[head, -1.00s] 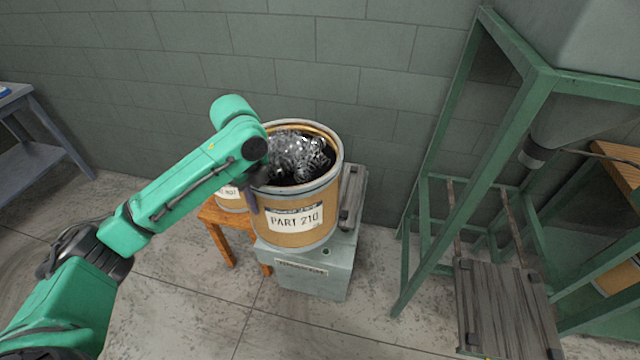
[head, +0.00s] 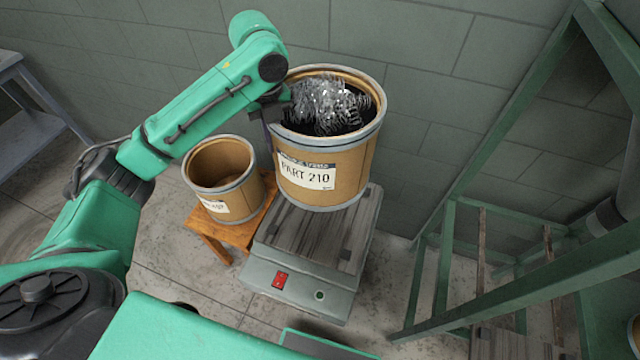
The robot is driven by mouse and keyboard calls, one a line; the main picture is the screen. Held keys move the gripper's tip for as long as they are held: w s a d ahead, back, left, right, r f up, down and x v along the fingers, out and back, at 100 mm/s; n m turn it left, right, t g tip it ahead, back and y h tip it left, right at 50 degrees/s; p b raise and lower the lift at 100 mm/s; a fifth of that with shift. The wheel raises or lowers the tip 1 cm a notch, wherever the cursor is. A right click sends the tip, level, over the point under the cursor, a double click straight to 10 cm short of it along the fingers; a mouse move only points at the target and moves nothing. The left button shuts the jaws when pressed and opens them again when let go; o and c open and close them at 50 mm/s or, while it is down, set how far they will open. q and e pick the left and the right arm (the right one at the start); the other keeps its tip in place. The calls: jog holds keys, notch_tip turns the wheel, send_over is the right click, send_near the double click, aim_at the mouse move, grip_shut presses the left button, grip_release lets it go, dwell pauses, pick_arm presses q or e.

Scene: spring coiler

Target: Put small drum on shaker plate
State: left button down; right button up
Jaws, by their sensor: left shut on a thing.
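A tan fibre drum labelled PART 210 (head: 335,180), with a grey metal rim, is filled with shiny coiled springs (head: 328,105). My left gripper (head: 270,112) is shut on the drum's left rim; its fingertips are partly hidden. The drum is upright and overlaps the back of the shaker plate (head: 300,235), a dark wood-grained top on a grey box with a red switch. I cannot tell whether the drum's base touches the plate. The front of the plate is bare. My right gripper is not in view.
A second, empty tan drum (head: 256,190) stands on a small wooden stool (head: 222,232) just left of the shaker. A block wall (head: 430,80) rises behind. A green steel frame (head: 445,260) stands at right. A grey table (head: 40,135) is at far left.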

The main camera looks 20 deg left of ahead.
pick_arm(q)
notch_tip(320, 180, down, 19)
jog(key=shift+s+p, duration=0.4)
jog(key=c, duration=1.2)
grip_release()
jog(key=shift+s+f, duration=0.15)
jog(key=shift+s, duration=0.05)
jog(key=shift+o, duration=1)
jog(key=shift+s, duration=0.1)
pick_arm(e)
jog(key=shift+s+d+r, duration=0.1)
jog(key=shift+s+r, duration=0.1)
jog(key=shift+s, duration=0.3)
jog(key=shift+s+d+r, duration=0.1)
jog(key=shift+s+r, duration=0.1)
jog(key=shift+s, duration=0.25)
pick_arm(q)
notch_tip(320, 180, up, 12)
jog(key=shift+b, duration=0.35)
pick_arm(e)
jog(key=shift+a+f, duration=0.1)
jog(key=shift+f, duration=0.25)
